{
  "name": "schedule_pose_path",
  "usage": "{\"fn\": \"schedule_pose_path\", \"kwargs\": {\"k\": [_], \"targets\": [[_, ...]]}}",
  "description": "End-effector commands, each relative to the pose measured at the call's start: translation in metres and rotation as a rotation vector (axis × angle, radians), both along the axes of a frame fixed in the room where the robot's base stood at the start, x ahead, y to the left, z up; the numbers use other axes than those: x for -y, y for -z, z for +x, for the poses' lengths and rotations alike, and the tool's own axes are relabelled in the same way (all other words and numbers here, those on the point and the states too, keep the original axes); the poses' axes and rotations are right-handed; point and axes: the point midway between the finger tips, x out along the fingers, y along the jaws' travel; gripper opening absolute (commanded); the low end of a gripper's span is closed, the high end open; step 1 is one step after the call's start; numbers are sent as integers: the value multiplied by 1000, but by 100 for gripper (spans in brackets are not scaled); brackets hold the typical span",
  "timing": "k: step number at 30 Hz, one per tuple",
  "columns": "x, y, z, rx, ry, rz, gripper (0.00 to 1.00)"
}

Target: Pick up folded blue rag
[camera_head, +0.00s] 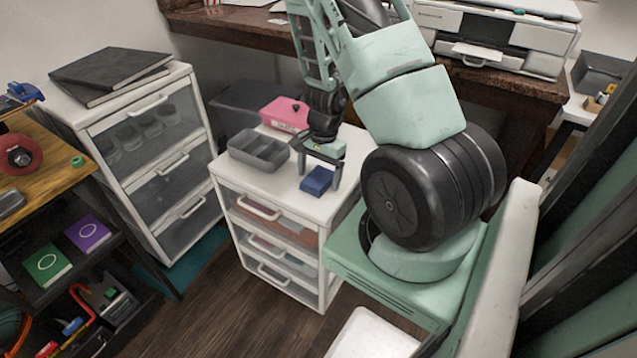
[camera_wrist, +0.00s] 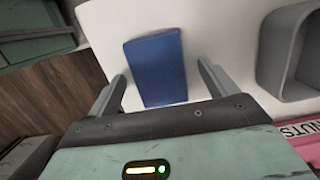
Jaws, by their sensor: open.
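The folded blue rag (camera_head: 317,181) lies flat on the white top of a small drawer cabinet (camera_head: 240,180), near its right front part. My gripper (camera_head: 318,178) is above the cabinet top, pointing down, with its two fingers apart on either side of the rag. In the wrist view the rag (camera_wrist: 157,68) shows as a blue rectangle between and beyond the fingertips of my gripper (camera_wrist: 160,80). The jaws are open and hold nothing. I cannot tell how high the fingertips are above the top.
A taller drawer cabinet (camera_head: 150,150) is at the left. A brown bench with a printer (camera_head: 500,40) is behind.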

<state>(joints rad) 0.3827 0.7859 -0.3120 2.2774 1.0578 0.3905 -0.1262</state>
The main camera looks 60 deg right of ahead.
Motion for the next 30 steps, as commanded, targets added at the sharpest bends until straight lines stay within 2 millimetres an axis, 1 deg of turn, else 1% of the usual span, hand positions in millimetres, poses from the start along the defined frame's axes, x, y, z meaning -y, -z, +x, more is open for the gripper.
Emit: {"fn": "schedule_pose_path", "kwargs": {"k": [5,6,8,9,10,11,18,21,23,26,30], "targets": [[0,0,0,1,-1,-1,85],[0,0,0,1,-1,-1,79],[0,0,0,1,-1,-1,62],[0,0,0,1,-1,-1,51],[0,0,0,1,-1,-1,43],[0,0,0,1,-1,-1,37],[0,-1,0,1,-1,-1,37],[0,-6,1,2,-1,-2,37],[0,-13,1,4,-4,-3,37],[0,-31,1,4,-4,-3,37],[0,-61,2,5,-3,-3,37]]}}
